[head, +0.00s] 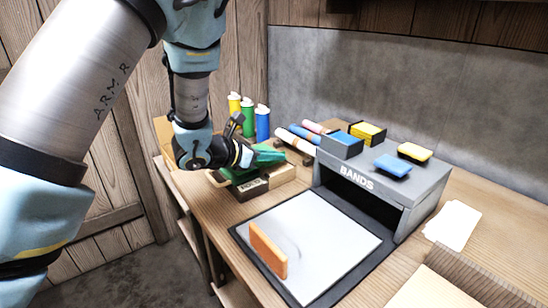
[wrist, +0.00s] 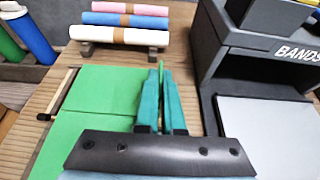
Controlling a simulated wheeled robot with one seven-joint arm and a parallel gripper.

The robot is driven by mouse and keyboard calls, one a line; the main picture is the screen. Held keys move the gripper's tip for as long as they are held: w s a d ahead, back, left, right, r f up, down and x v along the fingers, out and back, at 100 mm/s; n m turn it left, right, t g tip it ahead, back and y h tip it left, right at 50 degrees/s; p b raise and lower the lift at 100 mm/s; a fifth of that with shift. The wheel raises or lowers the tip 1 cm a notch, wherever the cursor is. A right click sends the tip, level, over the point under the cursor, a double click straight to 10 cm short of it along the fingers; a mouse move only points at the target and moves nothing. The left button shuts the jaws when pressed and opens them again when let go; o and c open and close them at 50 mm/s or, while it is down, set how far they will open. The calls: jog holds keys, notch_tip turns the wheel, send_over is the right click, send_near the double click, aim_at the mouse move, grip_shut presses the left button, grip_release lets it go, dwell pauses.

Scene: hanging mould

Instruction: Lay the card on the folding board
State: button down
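My gripper (head: 262,155) is above the left part of the workbench. In the wrist view its teal fingers (wrist: 161,100) are close together around a thin bright green sheet (wrist: 161,76), seen edge-on, which appears to be the card. The folding board appears to be the green two-panel surface (wrist: 108,88) left of the fingers, with a fold line between the panels.
A grey box marked BANDS (head: 375,188) stands to the right, with sponge-like blocks on top. A white panel (head: 325,232) carries an orange block (head: 268,250). White sheets (head: 453,225) lie at right.

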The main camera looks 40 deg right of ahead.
jog(key=shift+f+b, duration=1)
jog(key=shift+b, duration=0.9)
dwell(1.3)
jog(key=c, duration=1)
grip_release()
jog(key=shift+o, duration=0.2)
jog(key=b+v, duration=0.2)
jog(key=v, duration=0.9)
